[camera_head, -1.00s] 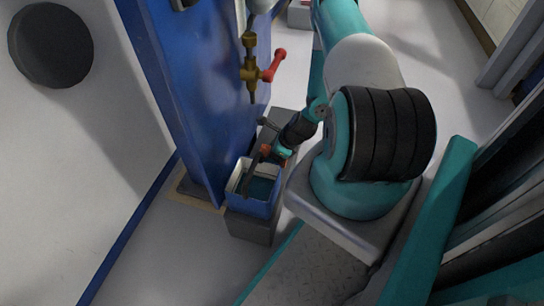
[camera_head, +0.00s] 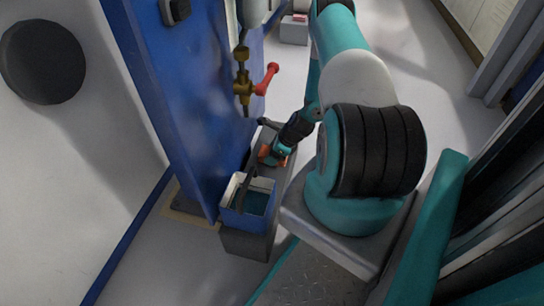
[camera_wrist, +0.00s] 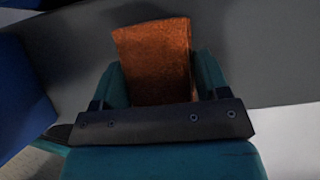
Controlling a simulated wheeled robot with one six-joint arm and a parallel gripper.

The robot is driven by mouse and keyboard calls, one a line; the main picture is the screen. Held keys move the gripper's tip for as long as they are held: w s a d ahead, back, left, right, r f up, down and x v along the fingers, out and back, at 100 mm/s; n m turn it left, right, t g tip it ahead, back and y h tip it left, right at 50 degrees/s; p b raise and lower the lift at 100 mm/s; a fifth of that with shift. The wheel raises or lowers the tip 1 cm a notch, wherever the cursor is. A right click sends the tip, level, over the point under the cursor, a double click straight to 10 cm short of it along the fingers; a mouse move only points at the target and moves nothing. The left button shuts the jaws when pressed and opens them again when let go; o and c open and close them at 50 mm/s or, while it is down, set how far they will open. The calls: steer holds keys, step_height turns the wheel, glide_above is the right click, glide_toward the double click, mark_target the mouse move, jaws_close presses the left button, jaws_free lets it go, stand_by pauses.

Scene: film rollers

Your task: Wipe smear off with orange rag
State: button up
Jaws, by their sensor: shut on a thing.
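My gripper (camera_wrist: 155,78) is shut on the orange rag (camera_wrist: 152,45), which stands up between the two teal fingers in the wrist view. In the head view my gripper (camera_head: 274,156) is low over the grey bench (camera_head: 285,175), just beyond the blue bin. The rag shows there only as small orange patches. Whether the rag touches the bench top cannot be told. I cannot make out a smear in either view.
The blue open bin (camera_head: 232,217) with teal contents stands on the near end of the bench. A blue panel (camera_head: 170,100) rises on the left. A brass valve (camera_head: 243,87) with a red handle (camera_head: 267,79) hangs above.

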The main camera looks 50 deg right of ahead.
step_height(320, 180, up, 6)
steer(key=p, duration=0.5)
steer(key=shift+r+p, duration=0.1)
steer(key=shift+p, duration=0.2)
step_height(320, 180, up, 3)
steer(key=p, duration=0.3)
stand_by(0.4)
